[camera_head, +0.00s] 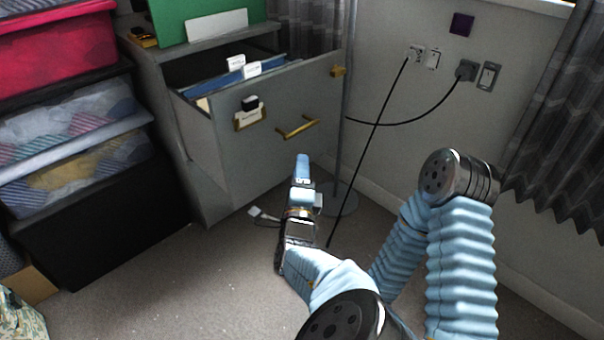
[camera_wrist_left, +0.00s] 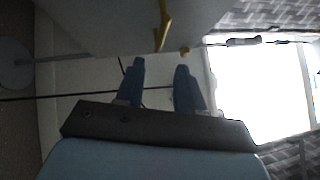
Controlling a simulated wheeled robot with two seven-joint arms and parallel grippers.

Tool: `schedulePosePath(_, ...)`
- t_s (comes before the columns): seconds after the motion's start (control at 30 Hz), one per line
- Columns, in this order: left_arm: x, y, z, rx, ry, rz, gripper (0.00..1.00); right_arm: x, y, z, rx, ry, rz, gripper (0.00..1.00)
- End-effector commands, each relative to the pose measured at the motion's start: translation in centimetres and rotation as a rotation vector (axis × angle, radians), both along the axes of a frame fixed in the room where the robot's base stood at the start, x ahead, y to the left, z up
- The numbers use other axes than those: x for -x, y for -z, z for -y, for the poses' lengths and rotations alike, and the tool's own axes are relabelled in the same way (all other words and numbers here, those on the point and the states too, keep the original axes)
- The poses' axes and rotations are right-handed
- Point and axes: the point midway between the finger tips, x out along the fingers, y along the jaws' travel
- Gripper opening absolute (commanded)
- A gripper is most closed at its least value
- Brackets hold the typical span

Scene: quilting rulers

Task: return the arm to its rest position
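My left gripper (camera_head: 302,168) is in front of the grey filing cabinet, below the pulled-out drawer's brass handle (camera_head: 297,127). In the left wrist view its two blue fingers (camera_wrist_left: 160,82) stand apart with nothing between them, so it is open and empty. The brass handle also shows in the wrist view (camera_wrist_left: 163,22), beyond the fingertips and apart from them. The open drawer (camera_head: 262,128) holds blue folders (camera_head: 230,76) with white tabs. My right gripper is not in view.
Stacked storage boxes (camera_head: 75,135) stand at the left. A thin pole with a round base (camera_head: 338,200) stands beside the cabinet. Black cables (camera_head: 372,140) hang from the wall sockets (camera_head: 416,54). Patterned curtains (camera_head: 560,120) hang at the right.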

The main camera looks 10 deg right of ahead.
Motion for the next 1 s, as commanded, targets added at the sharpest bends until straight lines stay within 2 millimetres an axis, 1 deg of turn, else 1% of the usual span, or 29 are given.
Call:
schedulePosePath(0.4,0.0,0.1,0.0,0.001,0.0,-0.002,0.38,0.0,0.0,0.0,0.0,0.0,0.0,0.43)
schedulePosePath(0.47,-0.2,0.6,-0.4,0.006,-0.007,-0.017,0.38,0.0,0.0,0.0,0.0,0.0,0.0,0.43)
schedulePosePath(0.53,-0.8,2.2,-1.6,0.027,-0.023,-0.067,0.38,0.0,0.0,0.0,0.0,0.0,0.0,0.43)
schedulePosePath(0.57,-1.1,3.3,-2.4,0.041,-0.035,-0.1,0.38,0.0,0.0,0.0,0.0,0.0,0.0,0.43)
schedulePosePath(0.67,-2.0,8.7,-6.3,0.126,-0.098,-0.267,0.38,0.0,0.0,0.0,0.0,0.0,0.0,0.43)
schedulePosePath(0.7,-2.1,11.4,-8.2,0.176,-0.134,-0.351,0.38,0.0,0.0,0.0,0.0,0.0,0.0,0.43)
schedulePosePath(0.77,-1.6,15.9,-11.2,0.267,-0.198,-0.49,0.38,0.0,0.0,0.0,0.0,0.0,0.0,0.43)
schedulePosePath(0.8,-0.9,18.8,-13.1,0.338,-0.246,-0.583,0.38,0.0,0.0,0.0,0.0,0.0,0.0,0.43)
schedulePosePath(0.87,0.7,23.1,-15.8,0.456,-0.325,-0.723,0.38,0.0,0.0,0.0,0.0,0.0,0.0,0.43)
schedulePosePath(0.9,2.2,25.8,-17.5,0.545,-0.387,-0.818,0.38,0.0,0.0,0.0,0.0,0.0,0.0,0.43)
schedulePosePath(0.97,5.1,29.7,-19.7,0.699,-0.492,-0.962,0.38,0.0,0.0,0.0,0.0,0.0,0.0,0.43)
schedulePosePath(1.0,7.3,31.9,-20.7,0.81,-0.565,-1.052,0.38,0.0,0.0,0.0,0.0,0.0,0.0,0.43)
